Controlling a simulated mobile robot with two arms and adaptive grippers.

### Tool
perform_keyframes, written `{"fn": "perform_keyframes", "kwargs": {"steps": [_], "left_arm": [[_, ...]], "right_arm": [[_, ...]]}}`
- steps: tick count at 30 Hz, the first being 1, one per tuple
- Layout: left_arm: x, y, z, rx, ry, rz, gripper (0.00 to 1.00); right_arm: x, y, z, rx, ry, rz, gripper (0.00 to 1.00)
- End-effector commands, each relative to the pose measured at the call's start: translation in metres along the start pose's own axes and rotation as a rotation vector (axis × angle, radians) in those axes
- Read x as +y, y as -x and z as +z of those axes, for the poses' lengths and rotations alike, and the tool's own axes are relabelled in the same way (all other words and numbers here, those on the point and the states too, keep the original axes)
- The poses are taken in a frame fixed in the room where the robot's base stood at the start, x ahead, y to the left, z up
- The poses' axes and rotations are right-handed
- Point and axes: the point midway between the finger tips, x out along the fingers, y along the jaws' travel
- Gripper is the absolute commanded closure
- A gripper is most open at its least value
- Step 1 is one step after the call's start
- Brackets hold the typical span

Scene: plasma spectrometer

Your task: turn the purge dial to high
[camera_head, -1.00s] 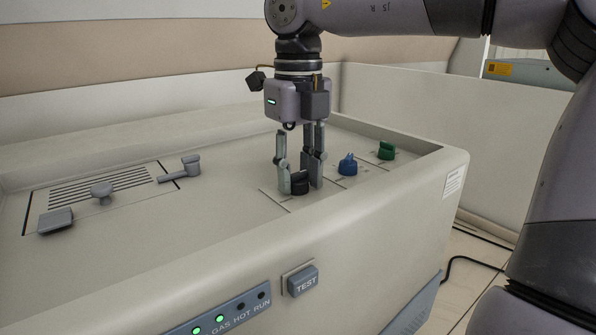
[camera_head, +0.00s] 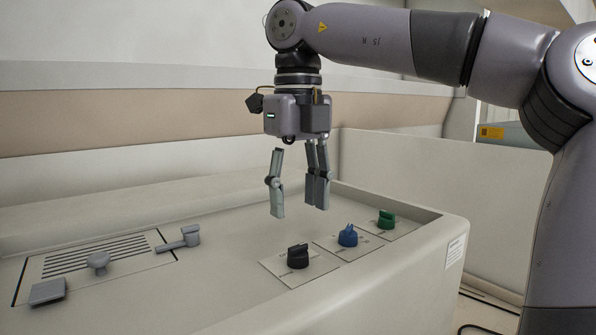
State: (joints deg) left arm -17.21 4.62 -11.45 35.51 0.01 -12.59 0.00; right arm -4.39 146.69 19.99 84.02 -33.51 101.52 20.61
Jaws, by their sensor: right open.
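Three dials stand in a row on the top of the cream machine (camera_head: 225,285): a black dial (camera_head: 298,256) at the near left, a blue dial (camera_head: 348,236) in the middle and a green dial (camera_head: 386,219) at the far right. Each sits on a pale marked plate. The labels are too small to read, so I cannot tell which is the purge dial. My right gripper (camera_head: 298,212) points down, open and empty, above and behind the black dial, apart from it. My left gripper is not in view.
At the left of the machine top are a slotted grille (camera_head: 98,254), a round grey knob (camera_head: 98,263), a grey lever (camera_head: 184,238) and a flat grey block (camera_head: 47,291). A raised rim runs along the top's edge. The surface between the lever and dials is clear.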

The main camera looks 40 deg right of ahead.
Motion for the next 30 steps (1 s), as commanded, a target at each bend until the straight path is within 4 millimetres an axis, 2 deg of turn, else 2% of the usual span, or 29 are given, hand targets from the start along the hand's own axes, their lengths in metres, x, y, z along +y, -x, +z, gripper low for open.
{"fn": "perform_keyframes", "kwargs": {"steps": [3,9,30], "left_arm": [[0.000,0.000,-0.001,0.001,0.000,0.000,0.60],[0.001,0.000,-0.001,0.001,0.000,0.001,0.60],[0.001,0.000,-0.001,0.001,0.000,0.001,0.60]], "right_arm": [[0.000,0.020,0.001,0.000,-0.001,0.001,0.52],[0.000,0.037,0.000,0.001,-0.001,0.000,0.52],[0.000,0.040,0.000,0.001,-0.001,-0.001,0.52]]}}
